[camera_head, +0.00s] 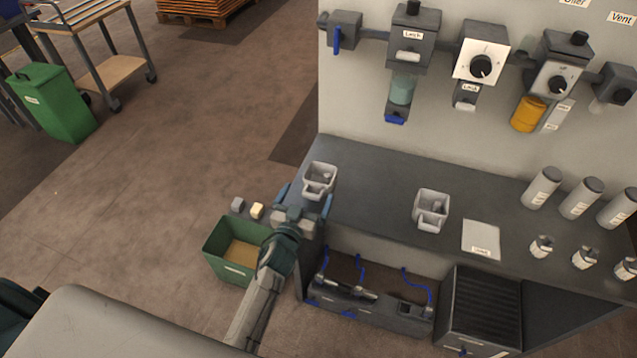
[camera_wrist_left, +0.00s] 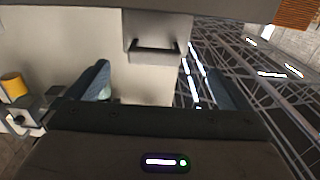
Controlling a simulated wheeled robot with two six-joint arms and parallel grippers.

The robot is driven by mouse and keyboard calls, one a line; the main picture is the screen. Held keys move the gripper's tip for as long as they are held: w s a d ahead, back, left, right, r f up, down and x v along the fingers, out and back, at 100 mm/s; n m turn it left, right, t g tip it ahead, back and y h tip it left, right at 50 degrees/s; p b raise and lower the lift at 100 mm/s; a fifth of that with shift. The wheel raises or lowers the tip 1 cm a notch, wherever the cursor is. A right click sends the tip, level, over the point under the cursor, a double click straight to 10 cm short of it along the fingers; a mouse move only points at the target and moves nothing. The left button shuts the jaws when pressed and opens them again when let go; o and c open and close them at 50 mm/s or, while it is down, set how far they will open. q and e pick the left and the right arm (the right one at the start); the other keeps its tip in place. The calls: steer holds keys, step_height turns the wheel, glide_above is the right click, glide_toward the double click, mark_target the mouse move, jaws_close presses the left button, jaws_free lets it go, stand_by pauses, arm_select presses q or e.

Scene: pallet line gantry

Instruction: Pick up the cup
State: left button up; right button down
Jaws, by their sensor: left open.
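A light grey cup (camera_head: 319,180) stands near the left end of the dark counter. A second, similar grey cup (camera_head: 431,210) stands further right on the counter. My left gripper (camera_head: 305,200) is open at the counter's left end, with its blue fingers just on the near side of the first cup. The fingers look apart from it, but their exact gap is unclear. In the left wrist view, a pale boxy shape with a dark bar, apparently the cup (camera_wrist_left: 150,25), appears between the open fingers (camera_wrist_left: 160,85). My right gripper is not in view.
The dark counter (camera_head: 375,185) runs along a pale wall with dispensers (camera_head: 480,55). The counter between the cups is clear.

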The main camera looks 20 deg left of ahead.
mark_target(316, 183)
arm_select(q)
steer(key=w, duration=0.4)
steer(key=w+d+b, duration=0.1)
steer(key=w, duration=0.1)
steer(key=shift+w+f, duration=0.2)
steer(key=shift+w, duration=0.15)
steer(key=shift+s, duration=0.1)
steer(key=shift+r, duration=0.1)
steer(key=c, duration=1)
